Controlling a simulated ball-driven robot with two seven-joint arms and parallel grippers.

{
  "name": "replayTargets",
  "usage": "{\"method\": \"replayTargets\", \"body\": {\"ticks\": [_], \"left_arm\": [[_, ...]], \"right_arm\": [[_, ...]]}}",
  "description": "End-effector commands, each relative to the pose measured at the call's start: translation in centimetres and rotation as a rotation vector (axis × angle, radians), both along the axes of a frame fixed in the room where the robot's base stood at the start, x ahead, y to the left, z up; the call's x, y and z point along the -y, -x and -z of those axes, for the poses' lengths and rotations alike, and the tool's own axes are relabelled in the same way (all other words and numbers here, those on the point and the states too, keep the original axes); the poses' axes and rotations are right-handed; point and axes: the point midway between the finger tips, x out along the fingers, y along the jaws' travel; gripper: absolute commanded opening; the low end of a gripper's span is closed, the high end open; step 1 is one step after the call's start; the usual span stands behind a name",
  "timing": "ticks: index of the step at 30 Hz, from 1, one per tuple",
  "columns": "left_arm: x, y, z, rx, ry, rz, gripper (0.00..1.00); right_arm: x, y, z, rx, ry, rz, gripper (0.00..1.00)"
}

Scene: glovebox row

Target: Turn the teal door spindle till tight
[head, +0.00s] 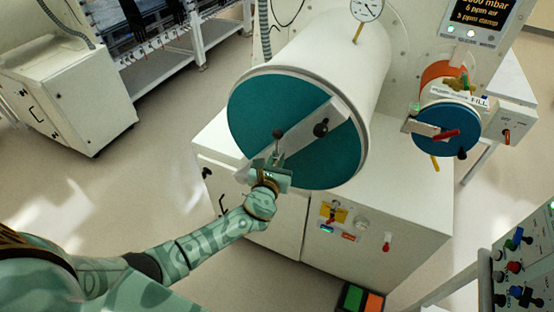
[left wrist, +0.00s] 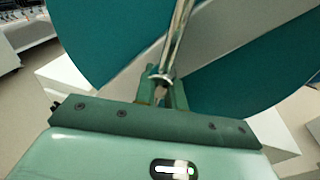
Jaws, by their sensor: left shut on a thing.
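The round teal door (head: 258,105) closes the end of a large white cylinder, and a pale grey bar (head: 302,138) runs slantwise across it. A black knob (head: 321,128) sits near the bar's middle. A second dark ball knob (head: 278,133) tops a thin rod at my left gripper (head: 274,168). In the left wrist view, the left gripper's green fingers (left wrist: 162,92) are shut on a chrome spindle rod (left wrist: 180,35) in front of the teal door (left wrist: 90,35). The rod's far end is out of that view. My right gripper is not in view.
A smaller blue round door (head: 448,132) with a red handle is at the right. A white cabinet (head: 400,200) with switches stands below the cylinder. A control panel (head: 525,260) is at lower right and a foot pedal (head: 360,299) is on the floor. Floor at left is clear.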

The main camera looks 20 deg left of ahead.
Motion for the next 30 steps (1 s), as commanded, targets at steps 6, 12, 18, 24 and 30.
{"method": "replayTargets", "body": {"ticks": [6,12,18,24,30], "left_arm": [[-0.04,0.05,0.21,0.004,-0.194,0.001,0.0],[-0.08,0.07,0.21,0.008,-0.341,0.002,0.0],[-0.11,0.06,0.18,0.011,-0.44,0.002,0.0],[-0.14,0.06,0.15,0.013,-0.494,0.001,0.0],[-0.15,0.07,0.15,0.014,-0.511,0.001,0.0]], "right_arm": [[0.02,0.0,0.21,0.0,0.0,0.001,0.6],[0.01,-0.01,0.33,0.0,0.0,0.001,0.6],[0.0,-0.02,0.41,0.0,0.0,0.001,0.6],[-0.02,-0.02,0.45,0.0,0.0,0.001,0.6],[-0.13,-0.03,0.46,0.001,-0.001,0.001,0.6]]}}
